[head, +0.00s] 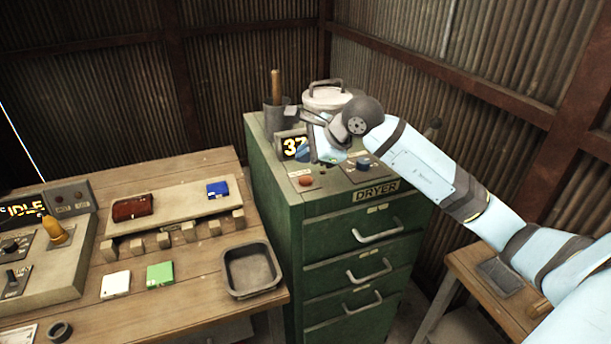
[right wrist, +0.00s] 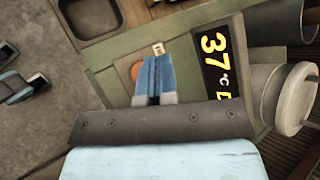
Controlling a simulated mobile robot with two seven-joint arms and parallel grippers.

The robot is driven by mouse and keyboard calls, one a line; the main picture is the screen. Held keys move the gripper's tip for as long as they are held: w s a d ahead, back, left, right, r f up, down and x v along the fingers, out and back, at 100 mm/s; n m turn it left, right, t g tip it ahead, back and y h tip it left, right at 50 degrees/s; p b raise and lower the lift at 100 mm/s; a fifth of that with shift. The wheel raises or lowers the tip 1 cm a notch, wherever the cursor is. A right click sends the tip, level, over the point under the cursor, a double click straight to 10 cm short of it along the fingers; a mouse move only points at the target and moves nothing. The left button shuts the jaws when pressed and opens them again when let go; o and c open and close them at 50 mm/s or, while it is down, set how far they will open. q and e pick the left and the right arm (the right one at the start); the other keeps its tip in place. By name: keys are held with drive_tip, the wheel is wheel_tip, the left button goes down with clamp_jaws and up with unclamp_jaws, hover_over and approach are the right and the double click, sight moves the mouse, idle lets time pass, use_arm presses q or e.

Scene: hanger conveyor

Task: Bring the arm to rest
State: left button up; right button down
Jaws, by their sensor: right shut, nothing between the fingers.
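My right arm reaches in from the right over the green dryer cabinet (head: 275,190). Its gripper (head: 322,152) is above the cabinet's top, in front of the display reading 37 (head: 290,146). In the right wrist view the blue fingers of the gripper (right wrist: 155,78) are together, with nothing between them. An orange button (head: 305,181) is on the panel near the fingertips; it is partly hidden behind them in the right wrist view (right wrist: 137,70). A blue knob (head: 363,163) is to its right on the panel.
A lidded pot (head: 328,98) and a dark cup with a wooden handle (head: 274,115) stand at the cabinet's back. Left is a wooden workbench (head: 200,285) with a dark tray (head: 251,271), coloured blocks and a control box. A small wooden table (head: 466,290) stands right.

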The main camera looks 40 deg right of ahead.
wheel_tip(320, 180, up, 2)
drive_tip(key=shift+r+p, duration=0.1)
drive_tip(key=shift+p, duration=0.2)
idle(0.3)
